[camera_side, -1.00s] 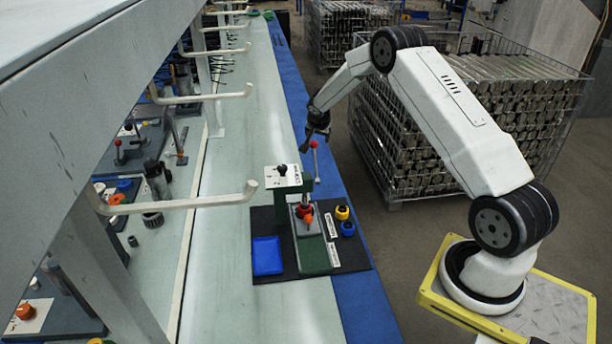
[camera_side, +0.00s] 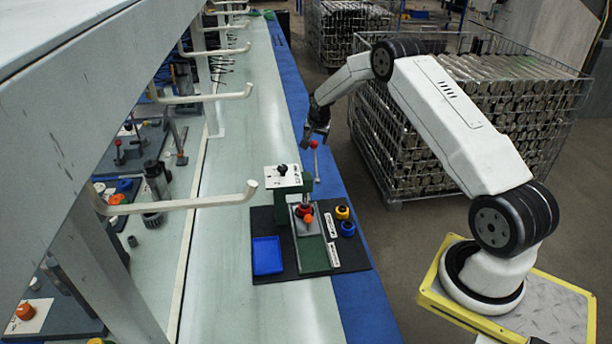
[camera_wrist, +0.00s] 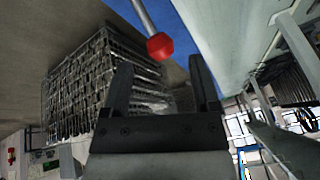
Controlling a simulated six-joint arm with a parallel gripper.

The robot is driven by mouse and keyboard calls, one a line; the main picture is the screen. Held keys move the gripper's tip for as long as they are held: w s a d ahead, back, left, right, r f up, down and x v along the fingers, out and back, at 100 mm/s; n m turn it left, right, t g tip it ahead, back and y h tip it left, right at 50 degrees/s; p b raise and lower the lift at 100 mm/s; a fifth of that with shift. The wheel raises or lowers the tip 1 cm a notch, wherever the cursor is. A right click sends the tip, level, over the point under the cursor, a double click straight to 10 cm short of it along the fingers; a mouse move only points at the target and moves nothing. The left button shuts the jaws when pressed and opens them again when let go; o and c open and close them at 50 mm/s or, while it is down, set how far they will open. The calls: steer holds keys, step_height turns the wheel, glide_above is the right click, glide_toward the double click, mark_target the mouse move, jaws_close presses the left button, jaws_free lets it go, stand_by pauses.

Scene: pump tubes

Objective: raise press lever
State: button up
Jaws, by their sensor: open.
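The green press (camera_side: 282,200) stands on a black mat (camera_side: 262,217) on the bench. Its lever has a red knob (camera_side: 314,144) and rises on the press's right side. In the wrist view the lever's red knob (camera_wrist: 160,46) and grey rod show just beyond the fingertips, nearly between them. My gripper (camera_side: 312,145) is close to the knob in the side view, and it also shows in the wrist view (camera_wrist: 164,75). Its two dark fingers are open with nothing held between them. I cannot tell whether a finger touches the knob.
A blue tray (camera_side: 267,256) lies left of the press. A yellow ring (camera_side: 342,212) and a blue ring (camera_side: 348,229) lie to its right. White hooks (camera_side: 215,202) stick out over the bench from the left. A wire cage of metal tubes (camera_side: 420,150) stands behind my arm.

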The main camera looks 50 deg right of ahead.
mark_target(314, 144)
steer(key=shift+x, duration=3.35)
steer(key=shift+f, duration=0.1)
jaws_close()
